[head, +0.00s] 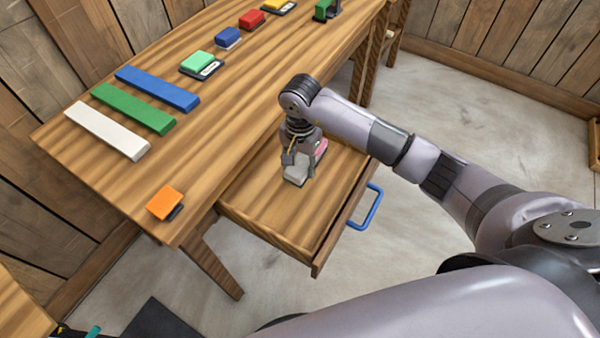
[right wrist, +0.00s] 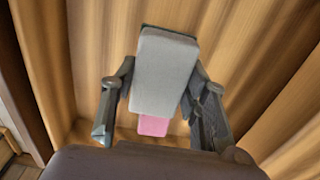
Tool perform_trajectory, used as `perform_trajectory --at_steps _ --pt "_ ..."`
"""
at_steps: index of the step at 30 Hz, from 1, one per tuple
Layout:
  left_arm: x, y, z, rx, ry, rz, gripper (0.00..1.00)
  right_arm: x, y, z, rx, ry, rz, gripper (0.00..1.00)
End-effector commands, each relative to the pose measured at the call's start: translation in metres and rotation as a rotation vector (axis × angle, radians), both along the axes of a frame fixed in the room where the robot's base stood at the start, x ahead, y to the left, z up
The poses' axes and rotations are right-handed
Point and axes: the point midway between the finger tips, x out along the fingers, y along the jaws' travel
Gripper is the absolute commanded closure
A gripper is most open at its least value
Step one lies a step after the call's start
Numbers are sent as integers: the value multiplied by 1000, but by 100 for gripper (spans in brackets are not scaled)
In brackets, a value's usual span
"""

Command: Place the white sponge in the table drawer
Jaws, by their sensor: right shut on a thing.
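The table drawer (head: 262,205) is pulled open under the wooden table, with a blue handle (head: 371,207) on its front. My right gripper (head: 299,163) is over the drawer, pointing down, and is shut on the white sponge (head: 295,172). In the right wrist view the sponge (right wrist: 165,72) looks light grey with a dark edge and sits between the two fingers (right wrist: 160,110). The sponge is low, at or just above the drawer floor; I cannot tell whether it touches. A pink block (head: 321,149) is close beside it and partly hidden; it also shows in the wrist view (right wrist: 153,126). My left gripper is not in view.
On the tabletop (head: 235,120) lie white (head: 107,131), green (head: 133,109) and blue (head: 157,88) bars. An orange block (head: 165,203) is near the front corner. Several coloured blocks line the back part. The near part of the drawer is bare.

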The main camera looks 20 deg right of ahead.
Motion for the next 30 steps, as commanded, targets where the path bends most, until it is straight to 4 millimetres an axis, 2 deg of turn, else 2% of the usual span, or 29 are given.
perform_trajectory --at_steps 5,12,24,25,30 --pt "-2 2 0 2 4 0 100 0 0 -12 2 1 -1 94" --pt "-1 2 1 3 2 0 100 0 1 -45 2 1 -1 94" --pt "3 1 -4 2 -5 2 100 0 0 -53 0 -1 1 94" --pt "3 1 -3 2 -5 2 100 0 0 -52 0 -2 1 57" --pt "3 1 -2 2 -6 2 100 0 0 -51 0 -1 1 46"
